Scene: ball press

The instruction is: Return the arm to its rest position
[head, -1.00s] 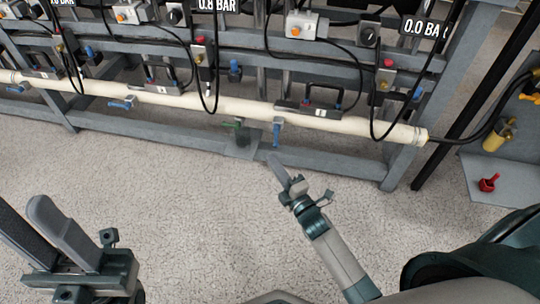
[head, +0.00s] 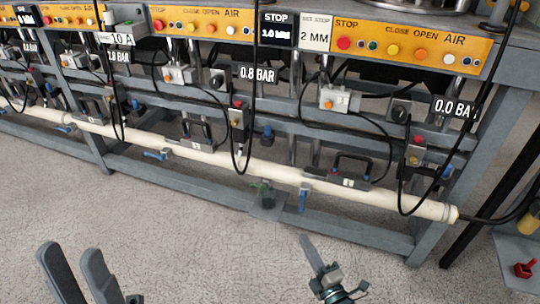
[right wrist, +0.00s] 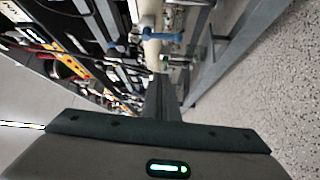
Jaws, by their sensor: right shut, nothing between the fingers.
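My left gripper (head: 78,272) is at the lower left of the head view. Its two dark fingers stand apart with bare floor between them, so it is open and empty. My right gripper (head: 312,252) is at the bottom centre of the head view, over the floor in front of the rack. Its fingers are together and hold nothing. In the right wrist view, the closed fingers (right wrist: 161,98) point toward the pipe and a blue valve handle, apart from them as far as I can tell.
A grey rack with yellow control panels (head: 203,23) spans the back. A cream pipe (head: 240,167) with blue valve handles (head: 303,198) runs along its low front. A red object (head: 525,269) lies on a grey plate at the right. The floor (head: 200,240) in front is clear.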

